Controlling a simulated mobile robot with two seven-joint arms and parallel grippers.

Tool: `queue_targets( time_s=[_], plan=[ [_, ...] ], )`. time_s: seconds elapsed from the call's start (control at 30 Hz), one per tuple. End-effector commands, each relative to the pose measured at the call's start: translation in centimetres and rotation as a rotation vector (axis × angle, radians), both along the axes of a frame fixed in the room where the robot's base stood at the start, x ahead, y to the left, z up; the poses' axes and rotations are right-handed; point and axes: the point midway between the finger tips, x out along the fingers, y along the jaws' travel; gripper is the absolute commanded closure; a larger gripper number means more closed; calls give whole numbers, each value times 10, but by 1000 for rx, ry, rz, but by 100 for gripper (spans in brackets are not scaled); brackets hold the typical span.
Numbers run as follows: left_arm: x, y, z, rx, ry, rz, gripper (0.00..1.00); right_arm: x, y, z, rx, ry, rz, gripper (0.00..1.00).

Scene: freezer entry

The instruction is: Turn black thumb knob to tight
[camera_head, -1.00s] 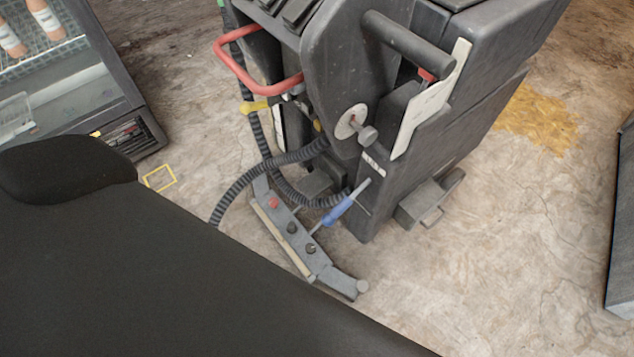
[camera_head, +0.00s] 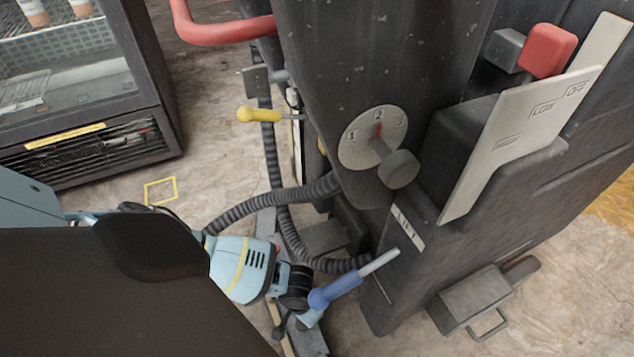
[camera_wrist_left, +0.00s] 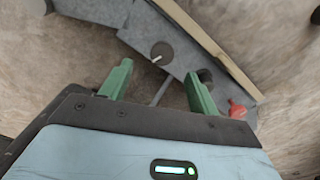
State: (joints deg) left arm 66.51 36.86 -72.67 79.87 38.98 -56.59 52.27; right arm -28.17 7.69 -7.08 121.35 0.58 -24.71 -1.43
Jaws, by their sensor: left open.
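In the left wrist view a round black knob (camera_wrist_left: 162,52) with a pale pointer mark sits on the grey squeegee bar (camera_wrist_left: 190,50). A second dark knob (camera_wrist_left: 205,75) is partly behind my right-hand finger, and a red knob (camera_wrist_left: 237,110) lies further right. My left gripper (camera_wrist_left: 158,72) is open and empty, its green fingers pointing at the bar. The first black knob shows just beyond the gap between the fingertips, apart from them. In the head view my left wrist (camera_head: 295,288) is low beside the machine and my arm hides most of the bar (camera_head: 308,342).
A blue-handled lever (camera_head: 335,290) stands close to my left wrist. Black ribbed hoses (camera_head: 265,200) hang behind it. The machine has a numbered dial (camera_head: 365,140), a yellow-ended lever (camera_head: 260,115) and a red handle (camera_head: 225,30). A glass-door freezer (camera_head: 85,90) stands at left.

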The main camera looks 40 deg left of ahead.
Motion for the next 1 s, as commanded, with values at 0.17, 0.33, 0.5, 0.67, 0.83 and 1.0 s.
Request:
queue_targets(
  time_s=[0.17, 0.33, 0.5, 0.67, 0.83, 1.0],
  plan=[
    [3, 5, -5, 13, 4, 8, 39, -3, 0, -4, 0, 8, 0, 64],
    [3, 5, -9, 12, 4, 8, 39, -10, 0, -6, 0, 24, 0, 64],
    [3, 5, -31, 13, 6, 6, 39, -18, 0, -21, -1, 48, 1, 64],
    [2, 5, -56, 13, 6, 7, 39, -21, -1, -38, -3, 64, 2, 64],
    [3, 5, -75, 11, 3, 7, 39, -18, -1, -49, -3, 64, 2, 64],
    [3, 5, -82, 12, 4, 6, 39, -13, -1, -53, -2, 55, 2, 64]
  ],
)
